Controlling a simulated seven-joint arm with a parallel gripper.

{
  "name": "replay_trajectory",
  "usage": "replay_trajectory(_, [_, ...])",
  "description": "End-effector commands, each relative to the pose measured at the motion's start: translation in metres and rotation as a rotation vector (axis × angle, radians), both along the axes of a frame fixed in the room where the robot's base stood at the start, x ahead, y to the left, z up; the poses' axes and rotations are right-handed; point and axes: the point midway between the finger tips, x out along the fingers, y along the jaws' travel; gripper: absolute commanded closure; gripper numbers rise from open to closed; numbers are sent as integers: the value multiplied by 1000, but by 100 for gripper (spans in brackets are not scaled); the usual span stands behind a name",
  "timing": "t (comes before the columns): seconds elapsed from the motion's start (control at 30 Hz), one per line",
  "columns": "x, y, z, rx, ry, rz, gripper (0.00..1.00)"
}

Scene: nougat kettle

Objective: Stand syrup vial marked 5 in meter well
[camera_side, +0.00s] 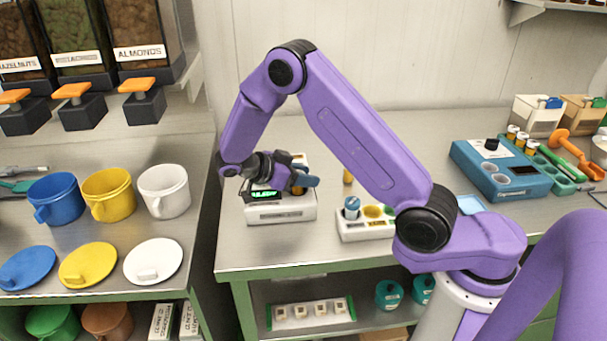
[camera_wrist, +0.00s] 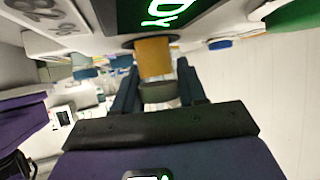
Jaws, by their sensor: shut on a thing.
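My gripper (camera_side: 301,181) is over the right part of a white meter (camera_side: 281,214) with a lit green display. In the wrist view, the dark blue fingers (camera_wrist: 157,78) are shut on a vial (camera_wrist: 154,58) with an amber body and a grey-green end. The vial's far end meets a dark round opening (camera_wrist: 128,43) in the meter beside the display. How deep it sits is hidden. Its number is not visible. In the side view, my fingers hide most of the vial.
A white rack (camera_side: 366,229) with a blue-capped vial (camera_side: 352,208) stands right of the meter. An amber item (camera_side: 347,176) is behind it. A blue device (camera_side: 502,171) stands farther right. Coloured mugs and lids are on the left counter. The counter before the meter is clear.

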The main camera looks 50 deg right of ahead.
Motion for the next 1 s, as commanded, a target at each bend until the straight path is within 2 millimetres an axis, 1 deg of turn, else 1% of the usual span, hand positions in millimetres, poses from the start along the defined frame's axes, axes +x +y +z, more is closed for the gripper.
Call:
replay_trajectory(0.7, [0, 0, 16, 0, 0, 0, 89])
replay_trajectory(1.0, [0, 0, 16, 0, 0, 0, 89])
